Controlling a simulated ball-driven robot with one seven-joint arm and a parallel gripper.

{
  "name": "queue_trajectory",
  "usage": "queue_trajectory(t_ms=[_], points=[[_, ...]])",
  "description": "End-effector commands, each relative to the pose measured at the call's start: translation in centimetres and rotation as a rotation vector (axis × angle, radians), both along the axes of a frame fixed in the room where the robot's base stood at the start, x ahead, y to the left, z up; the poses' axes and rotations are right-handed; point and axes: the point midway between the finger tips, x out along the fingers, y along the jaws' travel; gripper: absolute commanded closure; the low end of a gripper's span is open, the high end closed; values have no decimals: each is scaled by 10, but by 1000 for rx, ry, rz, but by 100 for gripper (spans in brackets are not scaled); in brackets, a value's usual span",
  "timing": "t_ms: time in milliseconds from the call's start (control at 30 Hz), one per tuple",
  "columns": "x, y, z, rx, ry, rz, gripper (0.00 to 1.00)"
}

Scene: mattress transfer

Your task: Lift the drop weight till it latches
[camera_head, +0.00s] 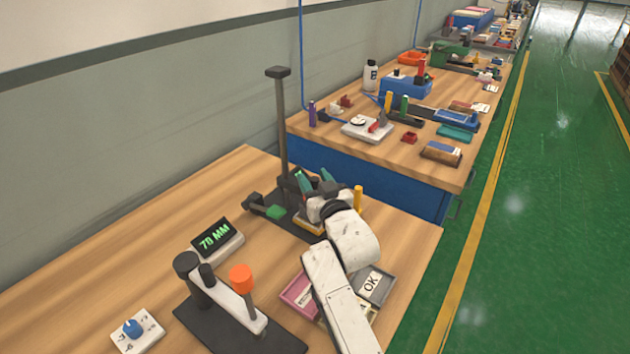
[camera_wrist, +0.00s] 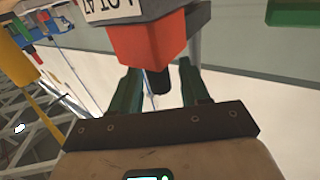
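A tall dark post (camera_head: 281,130) with a flat cap stands on a dark base at the bench's far edge. My gripper (camera_head: 316,180) is beside its lower part, with two teal fingers apart. In the wrist view, an orange-red block (camera_wrist: 150,42), possibly the drop weight, sits just beyond the fingertips in front of a grey bracket. A short dark knob (camera_wrist: 158,80) shows between the open fingers; I cannot tell whether they touch it. My gripper hides this block in the head view.
A display (camera_head: 212,236) reads 70 MM. A dark-based device with an orange knob (camera_head: 241,278) stands in front. A blue dial box (camera_head: 136,331) is front left. A pink tray (camera_head: 298,290) and a grey OK tray (camera_head: 384,286) lie under my arm.

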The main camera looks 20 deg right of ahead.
Motion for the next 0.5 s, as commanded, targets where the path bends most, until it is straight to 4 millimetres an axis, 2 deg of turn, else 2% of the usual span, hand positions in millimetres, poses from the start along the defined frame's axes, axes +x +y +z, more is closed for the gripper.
queue_trajectory(t_ms=[33, 400, 500], points=[[0, 0, 0, 0, 0, 0, 58], [0, 0, 0, 0, 0, 0, 94], [0, 0, 0, 0, 0, 0, 100]])
